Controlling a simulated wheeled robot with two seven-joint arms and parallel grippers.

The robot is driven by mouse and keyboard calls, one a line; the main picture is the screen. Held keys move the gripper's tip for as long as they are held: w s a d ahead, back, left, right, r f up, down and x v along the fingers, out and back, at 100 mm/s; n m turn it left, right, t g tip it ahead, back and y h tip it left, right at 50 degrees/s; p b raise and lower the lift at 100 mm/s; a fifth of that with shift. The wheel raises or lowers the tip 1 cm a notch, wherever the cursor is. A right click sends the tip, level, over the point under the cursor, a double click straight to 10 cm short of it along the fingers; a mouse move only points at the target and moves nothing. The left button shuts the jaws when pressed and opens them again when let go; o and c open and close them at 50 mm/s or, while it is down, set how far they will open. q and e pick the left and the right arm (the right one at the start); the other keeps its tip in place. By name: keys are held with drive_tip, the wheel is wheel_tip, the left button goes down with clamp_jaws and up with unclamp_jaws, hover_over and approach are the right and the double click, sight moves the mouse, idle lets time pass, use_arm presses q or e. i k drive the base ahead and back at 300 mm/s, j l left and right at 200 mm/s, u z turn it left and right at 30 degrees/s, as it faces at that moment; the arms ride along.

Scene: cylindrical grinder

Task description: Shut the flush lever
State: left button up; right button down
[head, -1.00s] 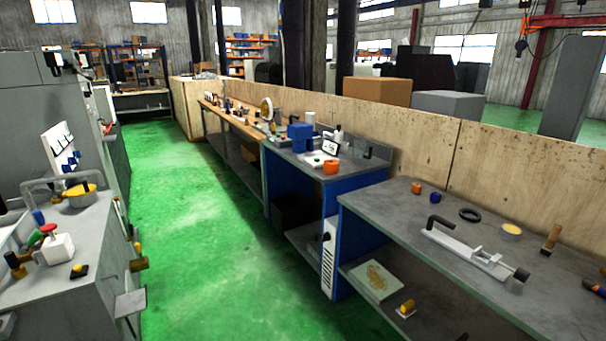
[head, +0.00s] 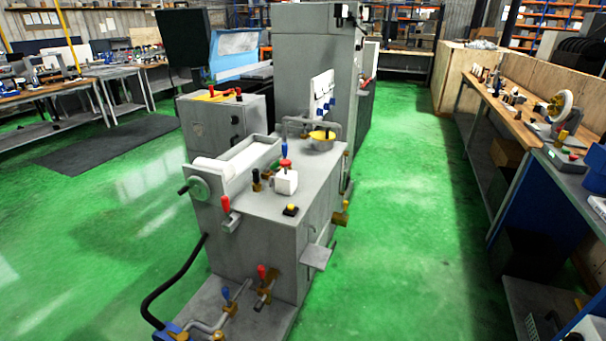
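The grey cylindrical grinder (head: 318,75) stands in the middle of the head view. Several levers show on it, and I cannot tell which is the flush lever. A red-handled lever (head: 226,205) is on its front face, beside a green handwheel (head: 199,187). Low at the base are pipes with a blue-handled valve (head: 226,294) and a red-handled valve (head: 262,273). A white block (head: 285,182) with red and blue knobs sits on top. A brass fitting (head: 340,218) sticks out on the right side. Neither of my grippers is in view.
Open green floor lies left of the grinder and in the aisle (head: 405,230) to its right. A long wooden workbench (head: 497,112) and a blue cabinet (head: 545,205) line the right side. A black hose (head: 170,285) curves to the floor at the grinder's front left.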

sight(275, 164)
drive_tip(key=i+l+u, duration=0.3)
drive_tip(key=i+l, duration=0.15)
drive_tip(key=i+l+u, duration=0.1)
drive_tip(key=i+l, duration=0.95)
drive_tip(key=l, duration=0.2)
drive_tip(key=i+l+u, duration=0.15)
drive_tip(key=i+l, duration=0.35)
drive_tip(key=l, duration=0.15)
